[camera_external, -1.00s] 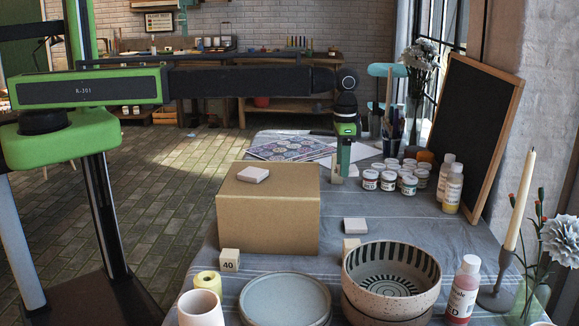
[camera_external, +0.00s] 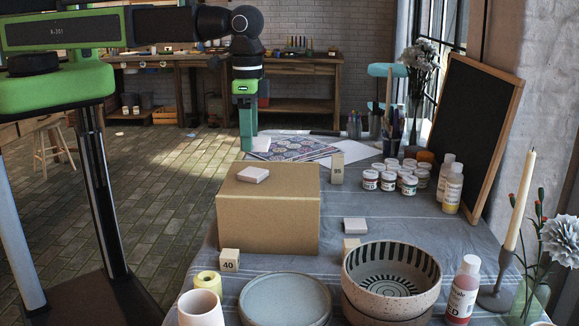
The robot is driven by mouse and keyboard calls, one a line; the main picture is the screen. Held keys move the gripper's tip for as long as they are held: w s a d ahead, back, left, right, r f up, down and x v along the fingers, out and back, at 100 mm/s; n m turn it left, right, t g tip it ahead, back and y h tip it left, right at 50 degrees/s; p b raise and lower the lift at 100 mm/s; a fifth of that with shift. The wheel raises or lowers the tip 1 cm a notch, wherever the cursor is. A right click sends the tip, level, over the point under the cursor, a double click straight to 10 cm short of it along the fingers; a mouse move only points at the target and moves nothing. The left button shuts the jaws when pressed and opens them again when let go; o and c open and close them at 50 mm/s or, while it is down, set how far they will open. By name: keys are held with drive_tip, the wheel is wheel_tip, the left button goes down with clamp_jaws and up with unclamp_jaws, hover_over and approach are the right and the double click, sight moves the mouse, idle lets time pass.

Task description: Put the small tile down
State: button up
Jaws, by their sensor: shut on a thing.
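My gripper (camera_external: 248,147) points down at the upper middle, just above the far edge of the cardboard box in the picture. It is shut on a small pale tile (camera_external: 262,143), which shows at the right side of its fingers, partly hidden. Another pale tile (camera_external: 253,175) lies flat on top of the cardboard box (camera_external: 268,222). A third pale tile (camera_external: 355,225) lies on the grey tablecloth (camera_external: 400,221) to the right of the box. How far my gripper is behind the box is hard to tell.
A block marked 95 (camera_external: 338,169) stands behind the box, near several paint jars (camera_external: 388,181). A patterned sheet (camera_external: 290,149) lies at the back. A block marked 40 (camera_external: 229,260), a grey plate (camera_external: 285,299) and a striped bowl (camera_external: 391,275) are in front.

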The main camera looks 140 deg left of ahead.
drive_tip(key=b, duration=0.7)
hover_over(286, 178)
drive_tip(key=f, duration=0.7)
drive_tip(key=shift+w+d+f, duration=0.1)
drive_tip(key=shift+d, duration=0.2)
drive_tip(key=shift+a, duration=0.3)
wheel_tip(286, 178, down, 4)
drive_tip(key=b, duration=0.4)
drive_tip(key=shift+f+b, duration=0.2)
drive_tip(key=shift+b, duration=0.1)
drive_tip(key=shift+r, duration=0.25)
drive_tip(key=shift+f, duration=0.15)
drive_tip(key=o, duration=1.4)
drive_tip(key=shift+o, duration=0.2)
wheel_tip(286, 178, up, 12)
drive_tip(key=p, duration=1.2)
